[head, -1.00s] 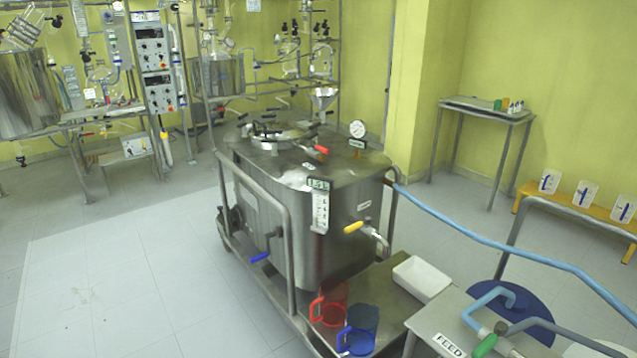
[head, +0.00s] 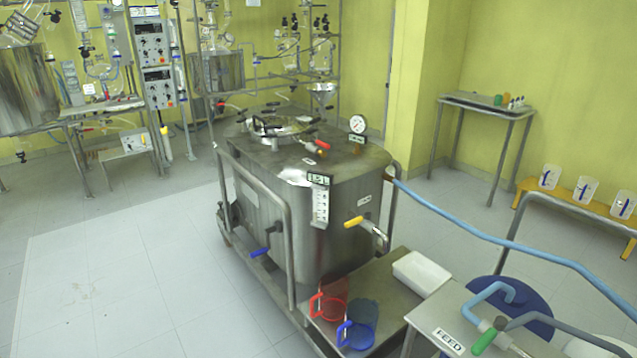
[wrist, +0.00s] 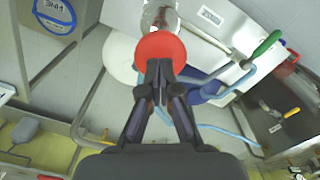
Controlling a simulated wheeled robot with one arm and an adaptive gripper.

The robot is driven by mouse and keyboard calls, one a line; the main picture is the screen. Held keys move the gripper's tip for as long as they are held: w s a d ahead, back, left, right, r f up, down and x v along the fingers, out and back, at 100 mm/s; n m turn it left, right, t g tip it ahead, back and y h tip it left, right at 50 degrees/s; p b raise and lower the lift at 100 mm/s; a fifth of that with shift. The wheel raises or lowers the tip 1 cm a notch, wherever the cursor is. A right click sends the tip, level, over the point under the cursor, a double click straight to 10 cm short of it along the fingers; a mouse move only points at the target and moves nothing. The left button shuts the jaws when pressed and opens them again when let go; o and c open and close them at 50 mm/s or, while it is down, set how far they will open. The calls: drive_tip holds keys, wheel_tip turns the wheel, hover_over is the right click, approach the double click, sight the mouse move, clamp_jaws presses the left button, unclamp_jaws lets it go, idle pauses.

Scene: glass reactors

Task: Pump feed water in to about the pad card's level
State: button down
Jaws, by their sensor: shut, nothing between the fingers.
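The steel vessel (head: 345,260) stands on a wheeled frame. A white card with marks (head: 320,205) hangs on its front under a small dark display (head: 319,180); I cannot read either. A plate marked FEED (head: 447,341) lies on the steel table at lower right, beside a green-handled valve (head: 484,342). In the wrist view the FEED plate (wrist: 210,15) and green handle (wrist: 265,45) show too. My gripper (wrist: 158,72) is shut and empty, its tips just at a round red knob (wrist: 160,47); I cannot tell whether they touch. The gripper is not in the head view.
A blue hose (head: 480,235) runs from the vessel to the right. The floor at left is clear.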

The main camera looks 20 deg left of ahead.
drive_tip(key=shift+f+b, duration=1.85)
drive_tip(key=shift+f, duration=2.25)
drive_tip(key=shift+r+p, duration=2.25)
drive_tip(key=shift+r, duration=2.65)
drive_tip(key=shift+f, duration=0.15)
drive_tip(key=shift+f+b, duration=2.4)
drive_tip(key=shift+f, duration=2.4)
drive_tip(key=shift+r+p, duration=2.35)
drive_tip(key=shift+r, duration=2.6)
drive_tip(key=shift+f, duration=0.1)
